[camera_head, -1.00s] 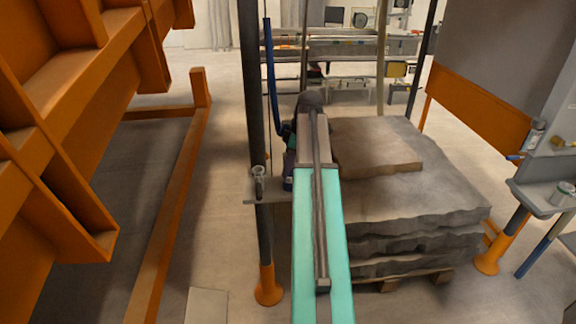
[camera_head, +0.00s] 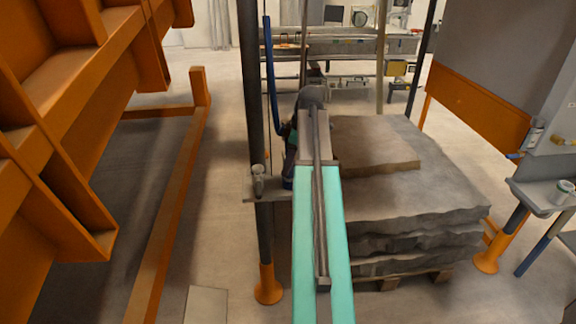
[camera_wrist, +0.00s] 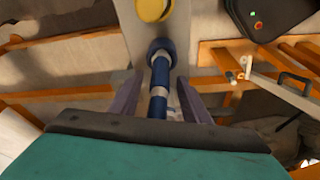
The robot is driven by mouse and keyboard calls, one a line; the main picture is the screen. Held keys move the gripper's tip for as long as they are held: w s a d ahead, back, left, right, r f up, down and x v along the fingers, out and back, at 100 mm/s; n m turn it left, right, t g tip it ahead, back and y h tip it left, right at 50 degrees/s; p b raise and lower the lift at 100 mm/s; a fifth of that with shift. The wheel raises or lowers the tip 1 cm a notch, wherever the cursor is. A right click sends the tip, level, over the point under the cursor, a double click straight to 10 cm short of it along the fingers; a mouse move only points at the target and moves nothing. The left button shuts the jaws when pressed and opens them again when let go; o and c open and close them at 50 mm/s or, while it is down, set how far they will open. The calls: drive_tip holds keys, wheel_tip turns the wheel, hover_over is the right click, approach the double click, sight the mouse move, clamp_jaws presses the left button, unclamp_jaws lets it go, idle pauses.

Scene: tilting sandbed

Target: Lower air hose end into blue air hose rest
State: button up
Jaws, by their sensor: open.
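The blue air hose (camera_head: 269,75) hangs beside the dark post in the head view and curves toward my wrist. In the wrist view the hose end (camera_wrist: 158,103), blue with pale bands, lies between my gripper's fingers (camera_wrist: 158,95), with gaps on both sides. My gripper is open around it. A dark blue ring-shaped rest (camera_wrist: 161,47) sits at the far end of the hose end, on a grey plate. The rest also shows in the head view (camera_head: 288,183). The hose end appears lined up with the rest; how deep it sits is unclear. My arm hides the fingers in the head view.
The grey plate (camera_head: 262,198) is fixed to the dark post and bears a small grey cylinder (camera_head: 258,180). A yellow round part (camera_wrist: 152,8) is near the rest. Stacked slabs (camera_head: 415,205) stand right; an orange frame (camera_head: 60,130) is left.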

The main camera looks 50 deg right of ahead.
drive_tip(key=b+v, duration=0.2)
drive_tip(key=v, duration=1.1)
drive_tip(key=shift+f, duration=0.1)
idle(1.0)
